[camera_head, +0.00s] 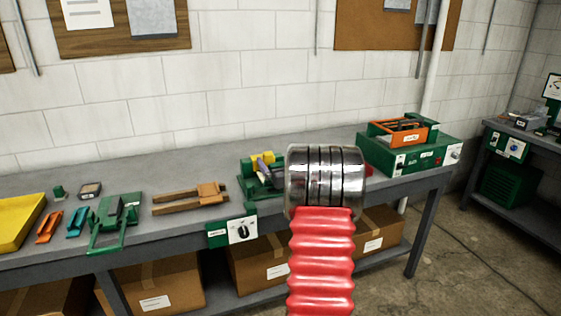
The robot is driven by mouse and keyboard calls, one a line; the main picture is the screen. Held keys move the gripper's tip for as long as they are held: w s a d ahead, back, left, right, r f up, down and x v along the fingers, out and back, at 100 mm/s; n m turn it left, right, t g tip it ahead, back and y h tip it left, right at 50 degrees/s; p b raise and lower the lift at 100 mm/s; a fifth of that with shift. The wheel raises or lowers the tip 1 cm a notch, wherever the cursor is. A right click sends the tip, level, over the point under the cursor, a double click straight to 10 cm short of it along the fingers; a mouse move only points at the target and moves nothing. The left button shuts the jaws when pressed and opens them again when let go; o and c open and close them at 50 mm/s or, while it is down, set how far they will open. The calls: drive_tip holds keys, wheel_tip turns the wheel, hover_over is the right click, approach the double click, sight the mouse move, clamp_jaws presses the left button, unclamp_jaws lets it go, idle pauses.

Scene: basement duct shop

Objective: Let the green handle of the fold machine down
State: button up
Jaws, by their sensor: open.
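A green machine (120,207) sits on the left part of the grey workbench, close to its front edge; it looks like the fold machine. A green U-shaped handle (106,245) reaches from its front toward the bench edge, and its exact tilt is hard to tell. My arm, a red ribbed sleeve with a chrome end, rises in the centre right of the view, well to the right of this machine. My gripper's fingers do not show; the chrome part hides whatever lies behind it.
On the workbench (190,232) lie a yellow tray (18,222), orange (48,226) and blue (76,222) tools, a wooden tool (192,198) and a green-and-yellow device (262,168). A green control box (232,232) hangs on the front edge. A green unit (420,155) stands right.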

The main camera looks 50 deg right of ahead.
drive_tip(key=shift+c, duration=0.6)
drive_tip(key=c, duration=1.4)
drive_tip(key=shift+s+d, duration=0.1)
drive_tip(key=shift+d, duration=0.1)
drive_tip(key=shift+a, duration=0.1)
